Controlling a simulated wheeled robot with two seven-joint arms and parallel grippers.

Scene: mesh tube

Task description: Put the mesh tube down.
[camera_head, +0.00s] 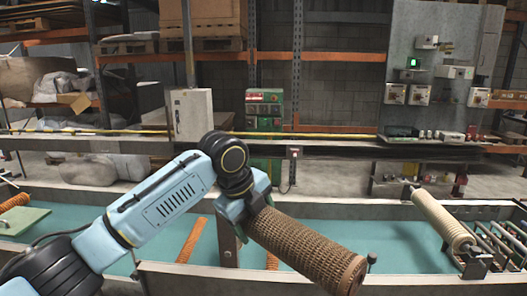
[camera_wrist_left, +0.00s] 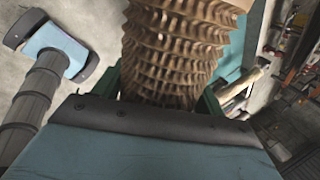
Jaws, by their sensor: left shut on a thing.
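The mesh tube (camera_head: 305,248) is a brown, ridged cylinder in the middle of the head view, slanting down to the right. My left gripper (camera_head: 256,205) is shut on its upper left end. The tube's lower right end reaches over the pale front rail. In the left wrist view the tube (camera_wrist_left: 178,50) fills the top middle, between the dark jaw parts. The fingertips are mostly hidden by the tube. I cannot tell whether the tube touches anything below it.
A teal bench surface (camera_head: 385,243) lies behind and below the tube, with clear room right of centre. A lighter tan roller (camera_head: 440,218) lies on a rack at the right. Orange ribbed pieces (camera_head: 192,240) lie left of the tube. A metal rail (camera_head: 200,278) runs along the front.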

